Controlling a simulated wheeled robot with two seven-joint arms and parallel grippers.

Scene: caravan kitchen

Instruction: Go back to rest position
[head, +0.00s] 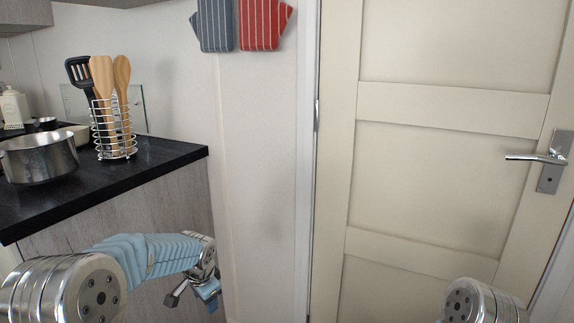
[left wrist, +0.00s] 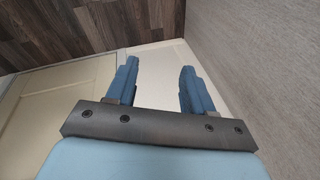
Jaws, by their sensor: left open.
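My left gripper (head: 193,292) hangs low in the head view, in front of the grey wood cabinet side and below the counter edge. Its two blue fingers stand apart in the left wrist view (left wrist: 160,88), with nothing between them. Past the fingers the wrist view shows a cream panel, a wood floor and a grey wood surface. Of my right arm only a rounded metal part shows at the bottom right of the head view. My right gripper is out of view.
A black counter (head: 165,155) at left carries a steel pot (head: 38,160) and a wire utensil holder (head: 114,130). A cream door (head: 430,160) with a metal handle (head: 540,157) is shut at right. Two oven mitts, blue-grey (head: 214,25) and red (head: 261,24), hang on the wall.

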